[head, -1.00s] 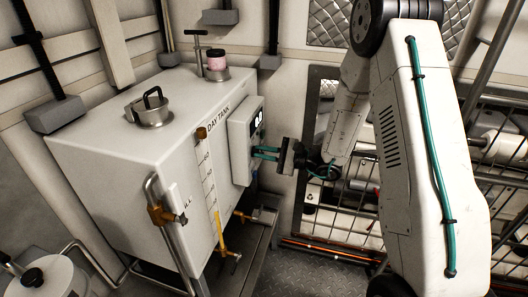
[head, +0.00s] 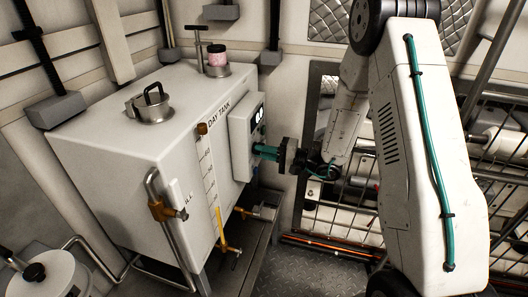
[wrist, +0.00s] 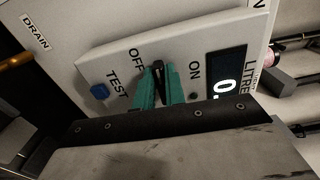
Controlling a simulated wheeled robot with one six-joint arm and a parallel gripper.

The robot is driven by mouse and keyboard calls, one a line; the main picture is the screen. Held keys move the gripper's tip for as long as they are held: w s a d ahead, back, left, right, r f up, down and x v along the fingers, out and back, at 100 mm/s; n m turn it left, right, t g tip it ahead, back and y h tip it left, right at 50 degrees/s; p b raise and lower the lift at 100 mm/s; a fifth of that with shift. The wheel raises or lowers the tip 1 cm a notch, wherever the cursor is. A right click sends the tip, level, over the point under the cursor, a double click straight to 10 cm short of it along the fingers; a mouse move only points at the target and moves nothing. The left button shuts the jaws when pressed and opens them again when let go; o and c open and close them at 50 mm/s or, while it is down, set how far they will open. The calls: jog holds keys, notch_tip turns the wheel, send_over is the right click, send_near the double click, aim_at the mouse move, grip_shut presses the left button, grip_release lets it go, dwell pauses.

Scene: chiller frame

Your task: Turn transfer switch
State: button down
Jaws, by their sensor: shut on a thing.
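The transfer switch (wrist: 158,68) is a small dark knob on a pale control box, between the OFF and ON labels, seen in the wrist view. My gripper (wrist: 160,80) has teal fingers shut on the knob from both sides. The knob's pointer direction is hard to tell, as the fingers cover much of it. In the head view the control box (head: 241,142) is on the side of the white day tank (head: 120,150), and my gripper (head: 262,151) reaches it from the right. The switch itself is hidden there.
A blue button (wrist: 99,92) sits by the TEST label, and a lit display (wrist: 227,84) is beside ON. Below the box, a brass valve (head: 243,212) and pipework stick out from the tank.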

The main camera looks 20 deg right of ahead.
jog(key=shift+n, duration=0.3)
jog(key=c, duration=1.5)
grip_release()
jog(key=shift+o, duration=0.2)
jog(key=v, duration=0.8)
jog(key=shift+w, duration=0.1)
